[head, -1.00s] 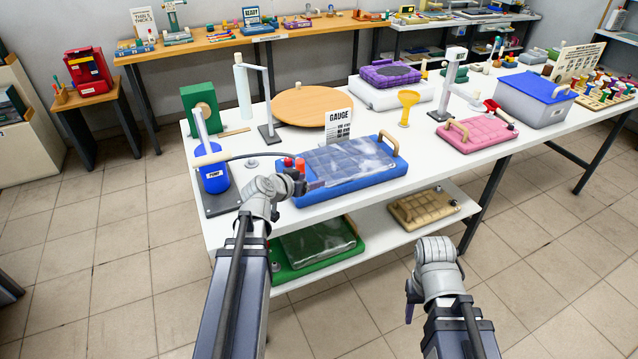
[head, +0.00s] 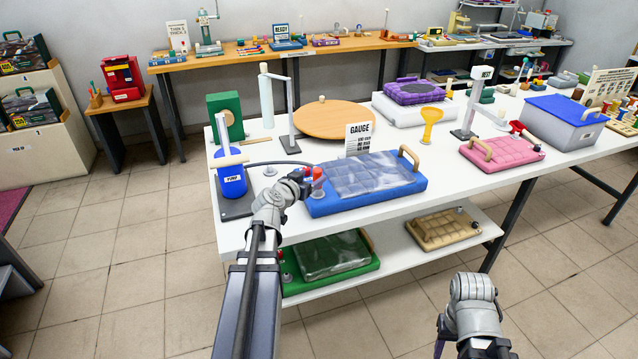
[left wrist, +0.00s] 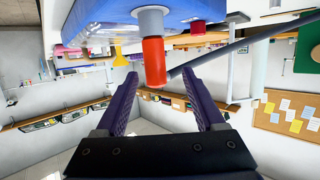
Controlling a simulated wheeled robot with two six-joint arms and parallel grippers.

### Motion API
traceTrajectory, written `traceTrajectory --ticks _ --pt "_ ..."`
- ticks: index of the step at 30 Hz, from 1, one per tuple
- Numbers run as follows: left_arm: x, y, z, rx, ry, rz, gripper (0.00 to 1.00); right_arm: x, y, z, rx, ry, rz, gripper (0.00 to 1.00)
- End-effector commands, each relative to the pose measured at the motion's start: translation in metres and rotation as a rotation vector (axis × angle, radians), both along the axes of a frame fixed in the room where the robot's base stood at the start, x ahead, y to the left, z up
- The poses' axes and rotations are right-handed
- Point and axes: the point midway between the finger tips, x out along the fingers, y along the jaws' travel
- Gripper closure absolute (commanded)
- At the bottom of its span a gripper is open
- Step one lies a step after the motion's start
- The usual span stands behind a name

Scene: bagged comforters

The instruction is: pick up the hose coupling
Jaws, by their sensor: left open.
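An orange-red cylinder (left wrist: 154,62), which looks like the hose coupling, sits on a grey collar at the edge of the blue bagged comforter (head: 365,187). A dark hose (left wrist: 215,55) reaches it in the left wrist view; whether they are joined is unclear. My left gripper (left wrist: 159,78) is open, its purple fingertips on either side of the cylinder's free end, with no clear contact. In the head view the left gripper (head: 302,182) is at the comforter's left corner and partly hides the coupling. My right gripper (head: 439,340) is low at the bottom edge, mostly cut off.
The blue pump (head: 231,180) stands left of the comforter. A GAUGE sign (head: 359,139) and a round wooden board (head: 335,119) stand behind. A green bag (head: 333,255) lies on the lower shelf.

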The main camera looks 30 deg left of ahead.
Motion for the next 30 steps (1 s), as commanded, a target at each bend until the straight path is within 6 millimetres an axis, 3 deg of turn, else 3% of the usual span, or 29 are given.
traceTrajectory --ticks 3,11,21,28,30 --pt "0.015 0.001 -0.006 0.000 0.000 -0.001 0.29 0.000 0.000 -0.006 0.000 0.000 0.000 0.50" --pt "0.022 0.000 -0.009 -0.001 0.001 -0.002 0.29 0.000 0.000 -0.009 0.000 0.000 0.000 0.50" --pt "0.064 0.000 -0.024 0.000 0.001 -0.002 0.29 0.000 0.000 -0.024 0.000 0.000 0.000 0.50" --pt "0.064 -0.001 -0.023 -0.001 0.001 -0.001 0.29 0.000 0.000 -0.023 0.000 0.000 0.000 0.50" --pt "0.064 -0.001 -0.023 -0.001 0.001 -0.001 0.36 0.000 0.000 -0.023 0.000 0.000 0.000 0.50"
